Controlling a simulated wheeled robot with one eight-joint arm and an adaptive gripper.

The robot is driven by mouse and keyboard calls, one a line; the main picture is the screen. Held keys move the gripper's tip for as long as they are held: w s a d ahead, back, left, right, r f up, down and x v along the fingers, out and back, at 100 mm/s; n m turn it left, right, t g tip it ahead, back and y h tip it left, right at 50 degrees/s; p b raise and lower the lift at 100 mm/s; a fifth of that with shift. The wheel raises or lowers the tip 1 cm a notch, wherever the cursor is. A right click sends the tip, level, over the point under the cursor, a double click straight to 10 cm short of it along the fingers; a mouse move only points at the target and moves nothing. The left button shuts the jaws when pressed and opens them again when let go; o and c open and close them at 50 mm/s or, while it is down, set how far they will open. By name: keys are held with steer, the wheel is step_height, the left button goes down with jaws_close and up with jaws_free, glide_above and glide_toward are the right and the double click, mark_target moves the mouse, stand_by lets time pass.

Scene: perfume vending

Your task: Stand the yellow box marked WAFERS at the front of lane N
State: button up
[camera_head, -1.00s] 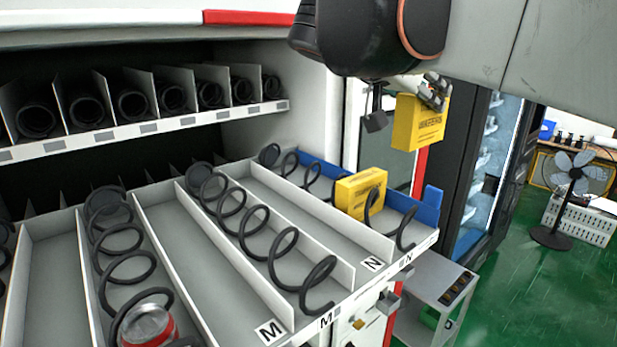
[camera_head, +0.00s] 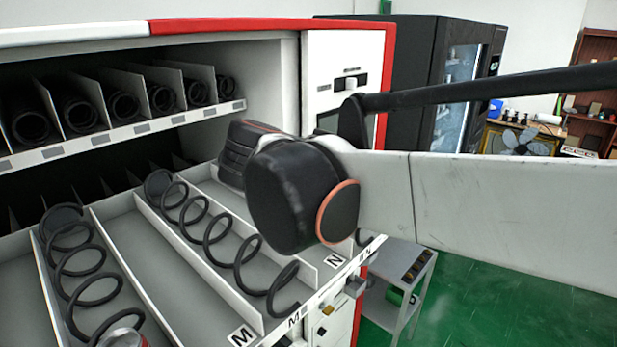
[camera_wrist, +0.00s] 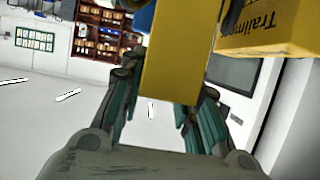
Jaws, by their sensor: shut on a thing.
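My gripper (camera_wrist: 166,95) is shut on a yellow box (camera_wrist: 180,50), its fingers on either side in the wrist view. The lettering on the held box's visible face cannot be read there. A second yellow box (camera_wrist: 266,30) with "Trail..." lettering is close at the right. In the head view my arm hides my gripper and both boxes. The N label (camera_head: 334,259) marks the front end of a lane (camera_head: 228,198) whose left part shows as bare floor. The rest of that lane is behind my arm. How far the held box is from the lane cannot be told.
Black spirals (camera_head: 212,230) fill the lane to the left, near the M label (camera_head: 243,337). A can (camera_head: 122,338) is at the lower left. A white panel (camera_head: 345,75) with a red edge stands behind my arm. A grey cart (camera_head: 398,290) stands at the front right.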

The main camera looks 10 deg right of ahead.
steer(key=shift+f, duration=2.5)
steer(key=shift+f, duration=0.15)
steer(key=o, duration=1.1)
steer(key=shift+r, duration=0.2)
steer(key=shift+s+a+r, duration=0.1)
steer(key=shift+s+a, duration=0.1)
steer(key=shift+a, duration=0.15)
steer(key=b+v, duration=0.1)
steer(key=v, duration=1)
steer(key=shift+s+r+b, duration=0.1)
steer(key=shift+b, duration=0.2)
